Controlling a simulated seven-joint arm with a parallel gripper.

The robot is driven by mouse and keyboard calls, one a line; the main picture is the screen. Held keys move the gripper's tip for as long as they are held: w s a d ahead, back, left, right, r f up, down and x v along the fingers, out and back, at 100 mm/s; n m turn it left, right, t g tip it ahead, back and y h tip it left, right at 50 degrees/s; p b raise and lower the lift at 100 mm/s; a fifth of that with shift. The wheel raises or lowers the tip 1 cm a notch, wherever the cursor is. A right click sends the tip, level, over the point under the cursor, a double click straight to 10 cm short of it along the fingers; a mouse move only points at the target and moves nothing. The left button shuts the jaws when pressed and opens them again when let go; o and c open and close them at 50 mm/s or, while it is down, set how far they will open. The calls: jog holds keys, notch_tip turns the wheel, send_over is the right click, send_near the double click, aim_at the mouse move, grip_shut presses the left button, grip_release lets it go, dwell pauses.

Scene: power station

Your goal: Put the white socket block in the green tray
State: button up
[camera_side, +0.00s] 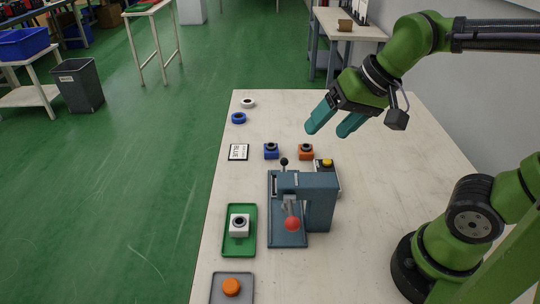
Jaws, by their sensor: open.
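The white socket block (239,224) sits in the green tray (240,253), upright, with a dark round opening on top. The tray lies near the left edge of the pale table. My gripper (330,131) is open and empty, with teal fingers. It hangs above the back part of the table, well behind and to the right of the tray and apart from the block.
A grey-blue press (318,202) with a red knob stands right of the tray. Blue (271,152) and orange (306,153) blocks stand behind it. Blue (239,118) and white (248,103) rings lie further back. A grey tray (218,293) holds an orange cap (231,287) in front.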

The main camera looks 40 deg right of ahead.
jog(key=s, duration=0.1)
jog(key=s+d+t, duration=0.1)
jog(key=s+d+n, duration=0.1)
jog(key=shift+f+t, duration=0.25)
jog(key=shift+t, duration=0.05)
